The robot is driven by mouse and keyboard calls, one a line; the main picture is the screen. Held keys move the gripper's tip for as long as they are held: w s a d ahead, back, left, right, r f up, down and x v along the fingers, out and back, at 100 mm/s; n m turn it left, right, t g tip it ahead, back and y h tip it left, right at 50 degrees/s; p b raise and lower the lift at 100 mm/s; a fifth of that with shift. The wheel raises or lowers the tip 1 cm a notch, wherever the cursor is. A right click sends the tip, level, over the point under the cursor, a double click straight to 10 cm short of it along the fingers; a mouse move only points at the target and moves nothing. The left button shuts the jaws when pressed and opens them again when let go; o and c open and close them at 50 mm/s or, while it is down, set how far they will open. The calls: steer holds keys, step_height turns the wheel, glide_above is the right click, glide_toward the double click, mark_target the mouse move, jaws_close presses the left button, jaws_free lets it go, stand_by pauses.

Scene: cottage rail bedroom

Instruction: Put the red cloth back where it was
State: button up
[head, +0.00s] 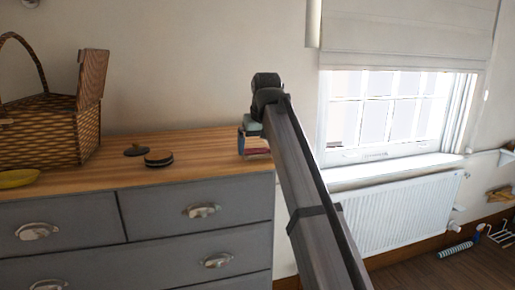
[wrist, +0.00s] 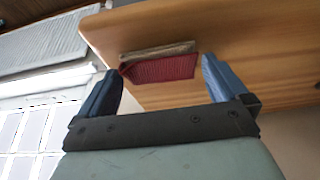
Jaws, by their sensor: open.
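The red cloth (wrist: 165,68) looks folded and lies on the wooden dresser top near its edge in the wrist view. A flat tan piece (wrist: 158,49) lies directly along its far side; I cannot tell whether it is part of the cloth. My gripper (wrist: 160,65) is open, with one blue finger towards each side of the cloth, and nothing is gripped. In the head view the red cloth (head: 256,144) shows small below my gripper, at the dresser's right end. My gripper and arm partly hide that spot, and I cannot tell whether the fingers touch the cloth.
The grey dresser (head: 75,222) carries a wicker basket (head: 40,138) with a raised lid, a dark lid with a knob (head: 136,150), a round dark-and-tan object (head: 158,158) and a yellow dish (head: 17,179). A window and radiator (head: 405,212) stand to the right.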

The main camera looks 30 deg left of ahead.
steer(key=v, duration=1.1)
steer(key=shift+r, duration=0.15)
steer(key=shift+d, duration=0.1)
